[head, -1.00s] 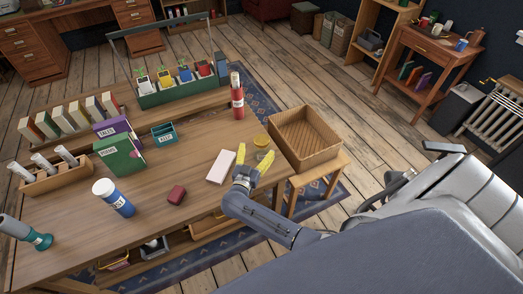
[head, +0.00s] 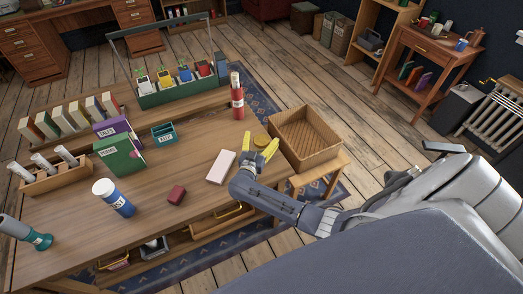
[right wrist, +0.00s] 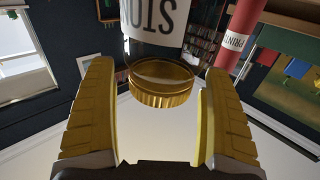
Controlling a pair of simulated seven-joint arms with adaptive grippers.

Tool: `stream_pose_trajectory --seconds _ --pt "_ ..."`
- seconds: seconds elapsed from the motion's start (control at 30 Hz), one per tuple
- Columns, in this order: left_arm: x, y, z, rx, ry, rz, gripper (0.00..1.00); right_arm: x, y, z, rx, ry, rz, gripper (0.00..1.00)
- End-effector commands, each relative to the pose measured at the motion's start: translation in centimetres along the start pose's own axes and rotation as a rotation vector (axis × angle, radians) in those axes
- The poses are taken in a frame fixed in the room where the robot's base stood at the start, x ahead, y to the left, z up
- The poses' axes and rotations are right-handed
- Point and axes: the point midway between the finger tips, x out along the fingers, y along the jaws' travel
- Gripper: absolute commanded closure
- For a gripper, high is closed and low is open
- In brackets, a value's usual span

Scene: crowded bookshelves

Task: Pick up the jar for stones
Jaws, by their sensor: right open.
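The jar for stones has a gold lid (head: 261,139) and stands near the right end of the wooden table. In the right wrist view the jar (right wrist: 155,25) appears upside down, with a white label partly reading "STO" and a ribbed gold lid (right wrist: 162,84). My right gripper (head: 259,146) is open, its yellow fingers pointing at the jar. In the wrist view the lid lies between the spread fingers (right wrist: 160,75), with gaps on both sides. The jar's body is mostly hidden by the gripper in the head view. My left gripper is not in view.
A wicker basket (head: 279,136) stands on a stool just right of the jar. A pale pink box (head: 221,167) and a dark red block (head: 176,194) lie left of the gripper. A red tube (head: 238,101) stands behind; it also shows in the wrist view (right wrist: 241,30).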

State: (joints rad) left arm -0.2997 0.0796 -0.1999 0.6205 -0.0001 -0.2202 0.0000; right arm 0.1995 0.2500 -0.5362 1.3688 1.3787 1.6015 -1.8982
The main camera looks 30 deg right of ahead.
Motion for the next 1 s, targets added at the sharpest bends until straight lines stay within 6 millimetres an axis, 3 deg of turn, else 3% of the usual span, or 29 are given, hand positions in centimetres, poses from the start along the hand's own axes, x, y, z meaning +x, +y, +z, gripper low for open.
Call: stream_pose_trajectory --seconds 0.07,0.73,1.0 --pt "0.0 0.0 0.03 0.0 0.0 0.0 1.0 -0.02 -0.01 0.0 0.0 0.0 0.0 0.15" --pt "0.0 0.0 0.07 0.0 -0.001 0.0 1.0 -0.05 -0.02 0.0 0.001 0.0 0.0 0.93" --pt "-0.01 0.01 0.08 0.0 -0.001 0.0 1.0 -0.04 -0.05 -0.1 0.001 0.001 0.0 0.95"
